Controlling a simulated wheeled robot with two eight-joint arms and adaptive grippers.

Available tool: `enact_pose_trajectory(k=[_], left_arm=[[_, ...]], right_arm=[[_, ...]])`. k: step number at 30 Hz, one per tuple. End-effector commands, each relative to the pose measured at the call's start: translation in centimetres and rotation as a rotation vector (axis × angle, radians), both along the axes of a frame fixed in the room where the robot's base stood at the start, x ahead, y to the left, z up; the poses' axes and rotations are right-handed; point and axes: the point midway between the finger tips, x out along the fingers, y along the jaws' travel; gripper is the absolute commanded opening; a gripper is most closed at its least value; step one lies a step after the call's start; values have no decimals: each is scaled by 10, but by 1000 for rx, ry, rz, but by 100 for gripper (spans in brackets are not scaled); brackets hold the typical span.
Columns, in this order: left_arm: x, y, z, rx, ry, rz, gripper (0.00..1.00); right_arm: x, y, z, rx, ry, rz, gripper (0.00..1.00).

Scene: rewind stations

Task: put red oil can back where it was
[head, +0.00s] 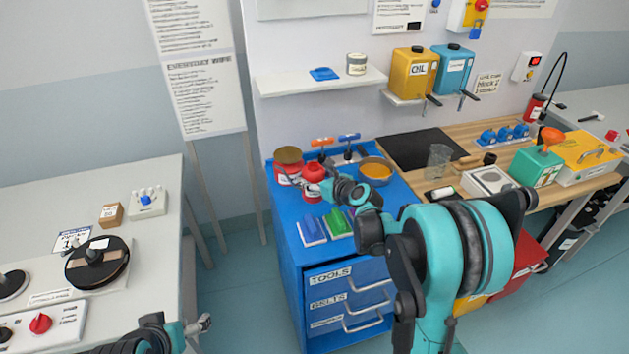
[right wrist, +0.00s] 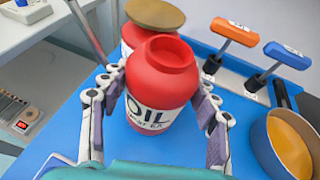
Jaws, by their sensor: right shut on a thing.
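The red oil can (head: 312,174), with a white "OIL" label, is at the left side of the blue tool cabinet top (head: 292,243). It also shows upright in the right wrist view (right wrist: 162,75). My right gripper (head: 321,190) is shut on it, with a finger on each side of the can in the right wrist view (right wrist: 155,110). I cannot tell whether its base touches the cabinet top. My left gripper (head: 202,324) is low at the left, beside the grey table and away from the can; its jaws are too small to read.
A red tin with a brown lid (head: 288,158) stands just behind the can. Orange and blue-handled tools (head: 348,139), an orange-filled bowl (head: 377,170) and blue and green packs (head: 337,223) share the cabinet top. A wooden workbench (head: 400,187) adjoins it at right.

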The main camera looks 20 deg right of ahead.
Motion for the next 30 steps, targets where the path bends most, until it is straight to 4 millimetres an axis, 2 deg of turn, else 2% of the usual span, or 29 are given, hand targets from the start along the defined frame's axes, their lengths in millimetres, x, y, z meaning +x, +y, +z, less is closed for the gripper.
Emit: enact_pose_trajectory(k=[8,9,11,23,26,30], left_arm=[[0,0,-2,0,0,0,86],[0,0,-2,0,0,0,86],[0,0,-1,0,0,0,86],[0,0,4,0,0,0,86],[0,0,7,0,0,0,86],[0,0,17,0,0,0,86]], right_arm=[[0,0,-2,0,0,0,16],[0,0,-2,0,0,0,66],[0,0,-2,0,1,0,81],[0,0,4,0,0,0,81],[-13,-5,9,-1,1,-1,81],[-40,-13,22,0,0,-2,81]])
